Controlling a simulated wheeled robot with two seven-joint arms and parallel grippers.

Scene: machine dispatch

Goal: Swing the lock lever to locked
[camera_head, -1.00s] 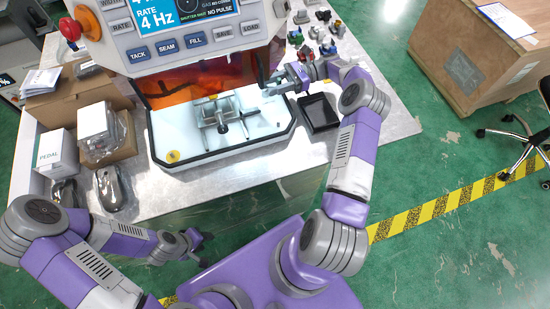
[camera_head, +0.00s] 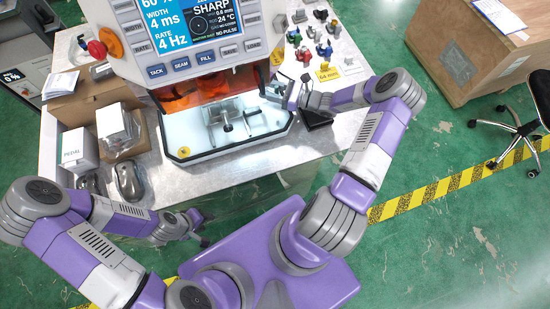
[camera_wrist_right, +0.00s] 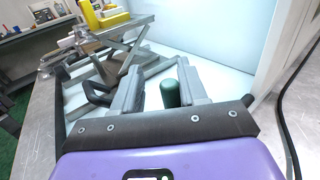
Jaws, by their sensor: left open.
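A welding machine (camera_head: 205,62) has an open white chamber (camera_head: 187,127) with a metal fixture (camera_head: 218,114) and a dark knob inside. The fixture also shows in the right wrist view (camera_wrist_right: 128,60). My right gripper (camera_head: 270,92) is at the chamber's right side. In the wrist view its fingers (camera_wrist_right: 158,85) are apart, with a dark green cylinder (camera_wrist_right: 170,93) seen between them, near the right finger; contact is unclear. A black loop handle (camera_wrist_right: 97,93) is beside the left finger. I cannot tell which part is the lock lever. My left gripper (camera_head: 203,230) is open and empty, low before the bench.
A dark tray (camera_head: 316,121) is partly covered by my right arm. Small coloured parts (camera_head: 323,50) stand at the bench's back right. Boxes (camera_head: 80,150) and a dark mouse-shaped object (camera_head: 129,180) are at the left. A wooden crate (camera_head: 457,65) stands right, with floor between.

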